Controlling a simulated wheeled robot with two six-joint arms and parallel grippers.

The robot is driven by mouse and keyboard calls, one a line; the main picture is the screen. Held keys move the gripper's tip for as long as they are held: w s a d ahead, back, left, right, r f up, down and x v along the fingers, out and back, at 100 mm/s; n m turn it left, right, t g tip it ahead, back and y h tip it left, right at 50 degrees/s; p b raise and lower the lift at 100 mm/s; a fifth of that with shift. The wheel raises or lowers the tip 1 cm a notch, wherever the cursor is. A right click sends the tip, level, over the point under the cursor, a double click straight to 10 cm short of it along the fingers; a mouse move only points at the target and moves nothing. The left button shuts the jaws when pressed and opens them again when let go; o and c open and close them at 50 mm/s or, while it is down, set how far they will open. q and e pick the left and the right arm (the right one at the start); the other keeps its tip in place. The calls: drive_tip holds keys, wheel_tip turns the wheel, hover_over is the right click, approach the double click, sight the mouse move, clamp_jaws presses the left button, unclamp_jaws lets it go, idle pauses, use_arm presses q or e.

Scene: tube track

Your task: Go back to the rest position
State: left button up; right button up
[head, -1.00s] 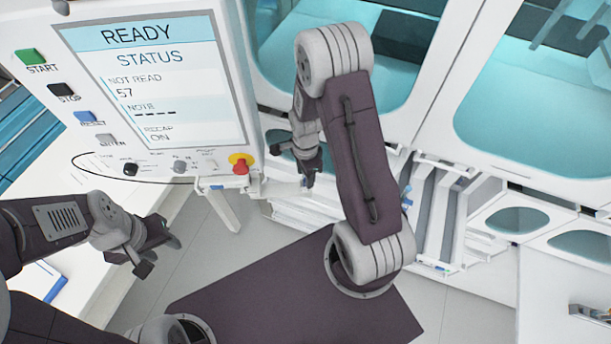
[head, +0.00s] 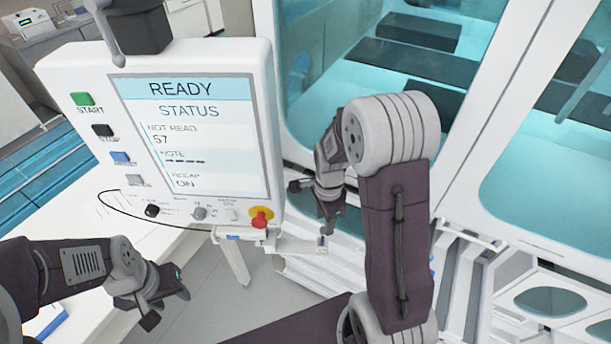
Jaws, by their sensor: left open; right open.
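My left gripper (head: 166,301) comes in from the left at the lower left, over the white bench and floor. Its fingers are apart and nothing shows between them. My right gripper (head: 308,207) hangs from the large raised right arm near the middle of the head view, in front of the white machine (head: 462,150). It is open and I see nothing held in it. The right arm's links hide part of the machine behind it.
A control panel (head: 188,120) reads READY STATUS, with a green START button (head: 83,98) and a red knob (head: 260,217) at its lower right. A white bench (head: 75,225) lies at left. White slotted tracks (head: 461,270) lie right of my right arm. Grey floor shows below the panel.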

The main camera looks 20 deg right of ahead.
drive_tip(key=s+a+f+n+b, duration=0.1)
drive_tip(key=s+a+n+b, duration=0.1)
drive_tip(key=n, duration=0.7)
drive_tip(key=s+a+f+n+t+b, duration=0.1)
drive_tip(key=s+a+f+n+b, duration=0.1)
drive_tip(key=s+n, duration=0.4)
drive_tip(key=a+n+b, duration=0.1)
drive_tip(key=n+b, duration=0.1)
drive_tip(key=n, duration=0.1)
drive_tip(key=shift+s, duration=0.15)
